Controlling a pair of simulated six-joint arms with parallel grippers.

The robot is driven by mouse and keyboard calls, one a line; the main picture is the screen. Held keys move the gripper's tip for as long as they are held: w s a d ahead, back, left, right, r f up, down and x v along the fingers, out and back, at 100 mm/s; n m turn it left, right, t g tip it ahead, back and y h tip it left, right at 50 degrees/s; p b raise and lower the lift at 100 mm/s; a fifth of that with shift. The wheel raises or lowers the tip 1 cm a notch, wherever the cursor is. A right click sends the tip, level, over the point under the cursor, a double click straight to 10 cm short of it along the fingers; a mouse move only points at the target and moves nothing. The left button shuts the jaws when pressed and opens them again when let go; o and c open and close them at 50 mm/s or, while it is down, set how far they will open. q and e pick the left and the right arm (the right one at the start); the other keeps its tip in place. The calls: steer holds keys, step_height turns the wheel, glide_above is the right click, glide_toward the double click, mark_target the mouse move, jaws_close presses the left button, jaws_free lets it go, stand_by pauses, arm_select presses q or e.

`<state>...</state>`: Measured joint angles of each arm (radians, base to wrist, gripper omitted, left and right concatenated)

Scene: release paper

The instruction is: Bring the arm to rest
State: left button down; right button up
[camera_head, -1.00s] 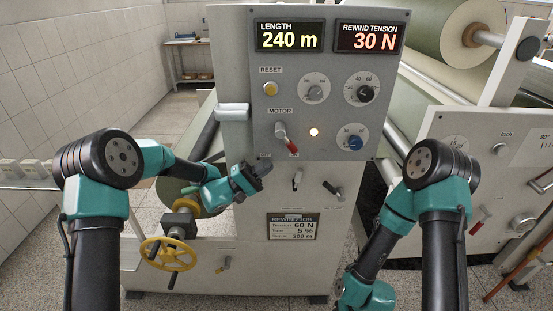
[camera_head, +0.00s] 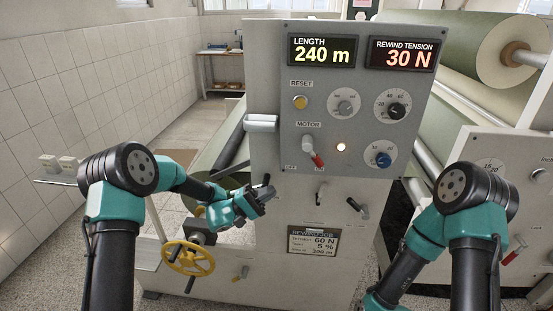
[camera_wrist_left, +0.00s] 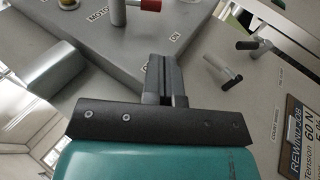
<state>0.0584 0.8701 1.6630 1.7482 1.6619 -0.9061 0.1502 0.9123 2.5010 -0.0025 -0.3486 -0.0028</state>
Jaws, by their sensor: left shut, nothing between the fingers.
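My left gripper (camera_head: 266,188) is shut and empty in front of the grey machine cabinet (camera_head: 270,230), below the control panel. In the left wrist view its closed fingers (camera_wrist_left: 164,80) point toward the panel's lower edge and hold nothing. A black-tipped lever (camera_wrist_left: 222,66) stands to the right of the fingers there, apart from them. My right arm (camera_head: 455,230) reaches down at the right in the head view; its gripper is out of the picture.
The control panel (camera_head: 317,108) carries a red-tipped motor switch (camera_head: 313,153), knobs and a yellow reset button (camera_head: 301,102). Its displays read 240 m and 30 N. A yellow handwheel (camera_head: 188,258) stands below my left forearm. Paper rolls (camera_head: 510,55) sit at the upper right.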

arm_select(q)
steer(key=s+a+f+n+g+y, duration=0.1)
steer(key=s+f+g+y, duration=0.3)
steer(key=s+f, duration=0.55)
steer(key=s+a+f+n+g+y, duration=0.15)
steer(key=s+f+y, duration=0.45)
steer(key=f, duration=0.7)
steer(key=s+a+f+m+t+y, duration=0.2)
steer(key=s+a+f+m+y, duration=0.2)
steer(key=s+a+f+y, duration=0.5)
steer(key=shift+s+a+f+y, duration=0.4)
steer(key=shift+s+a+f, duration=0.55)
steer(key=shift+a+f, duration=1.1)
steer(key=shift+a+r, duration=0.35)
